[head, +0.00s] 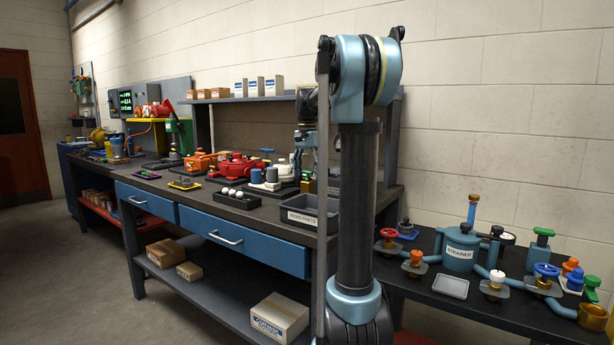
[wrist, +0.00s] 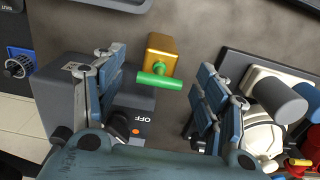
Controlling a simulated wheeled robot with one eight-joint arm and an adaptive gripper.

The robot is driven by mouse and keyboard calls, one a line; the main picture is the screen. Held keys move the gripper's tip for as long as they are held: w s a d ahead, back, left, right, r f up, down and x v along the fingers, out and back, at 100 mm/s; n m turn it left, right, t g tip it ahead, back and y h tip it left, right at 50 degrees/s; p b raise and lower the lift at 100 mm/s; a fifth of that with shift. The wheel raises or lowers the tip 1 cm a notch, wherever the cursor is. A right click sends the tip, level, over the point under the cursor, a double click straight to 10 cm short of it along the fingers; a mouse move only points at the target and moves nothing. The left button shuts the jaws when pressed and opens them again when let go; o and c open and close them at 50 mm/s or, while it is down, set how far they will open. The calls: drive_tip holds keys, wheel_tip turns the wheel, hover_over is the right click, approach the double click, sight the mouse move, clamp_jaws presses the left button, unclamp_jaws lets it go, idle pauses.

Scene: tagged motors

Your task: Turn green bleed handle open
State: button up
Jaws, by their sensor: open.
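The green bleed handle (wrist: 158,80) is a short green bar on a brass-coloured block (wrist: 162,46) in the wrist view. It lies crosswise in the picture, slightly tilted. My gripper (wrist: 160,90) is open, with one blue-padded finger to the left of the handle and one to the right. The handle shows in the gap between them, and no finger visibly grips it. I cannot tell the height between the fingertips and the handle. In the head view my arm stands in front of this part of the bench, and I cannot make out the handle clearly there.
A grey box with an "OFF" label (wrist: 145,119) and black knob sits close by the left finger. A grey cylinder and white round part (wrist: 265,133) lie by the right finger. In the head view, a grey bin (head: 300,212) stands at the bench's front edge.

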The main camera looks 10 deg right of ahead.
drive_tip(key=shift+f, duration=0.25)
drive_tip(key=c, duration=1.1)
